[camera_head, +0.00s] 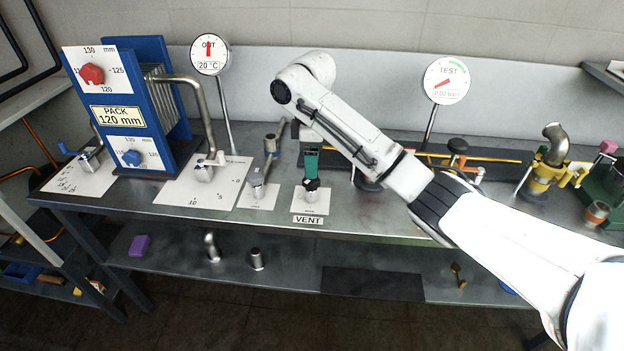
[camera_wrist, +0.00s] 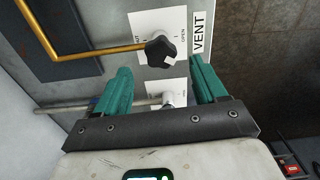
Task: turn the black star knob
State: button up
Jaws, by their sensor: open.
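The black star knob (camera_wrist: 161,50) sits on a white plate with an OPEN mark, beside the VENT label (camera_wrist: 202,32), in the wrist view. In the head view the knob (camera_head: 311,184) shows just below my gripper, partly covered by it. My gripper (camera_wrist: 160,66) is open, with its two green fingers to the left and right of the knob's line and the knob just beyond the fingertips. In the head view my gripper (camera_head: 311,168) points down over the VENT plate (camera_head: 312,208). I cannot tell whether the fingers touch the knob.
A brass pipe (camera_wrist: 100,50) runs up to the knob's left in the wrist view. A lever valve (camera_head: 258,185) stands close to the left on the bench. The blue plate pack (camera_head: 148,110) is further left; brass fittings (camera_head: 545,172) are at right.

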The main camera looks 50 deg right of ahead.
aim_at(311, 182)
notch_tip(311, 182, down, 6)
jog(key=shift+r+p, duration=0.15)
jog(key=shift+p, duration=0.3)
jog(key=c, duration=1.1)
